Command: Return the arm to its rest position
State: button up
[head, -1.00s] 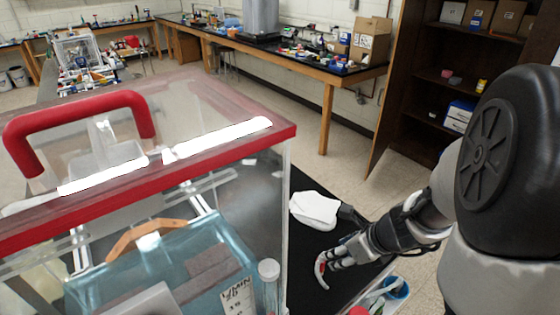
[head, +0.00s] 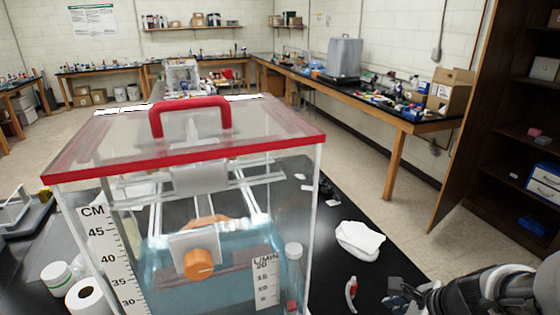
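My gripper (head: 402,297) is low at the bottom right of the head view, over or beside the black table top. Its dark fingers are small and partly cut off by the frame edge, so I cannot tell whether they are open or shut. I see nothing clearly held in it. My grey and black forearm comes in from the right edge.
A clear tank (head: 310,200) with a red-rimmed lid and red handle stands left of my gripper. A white crumpled cloth (head: 360,240) and a small red and white item (head: 351,294) lie between them. A brown cabinet (head: 470,130) stands at right, with open floor before it.

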jog(key=s+a+r+n+g, duration=0.1)
jog(key=s+a+r+n, duration=0.55)
jog(key=n, duration=0.55)
jog(key=s+a+r+n+h, duration=0.2)
jog(key=s+r+n, duration=0.2)
jog(key=n, duration=0.9)
jog(key=s, duration=0.3)
jog(key=shift+s+r+n+h, duration=0.25)
jog(key=shift+s+n+h, duration=0.05)
jog(key=shift+n+h, duration=0.1)
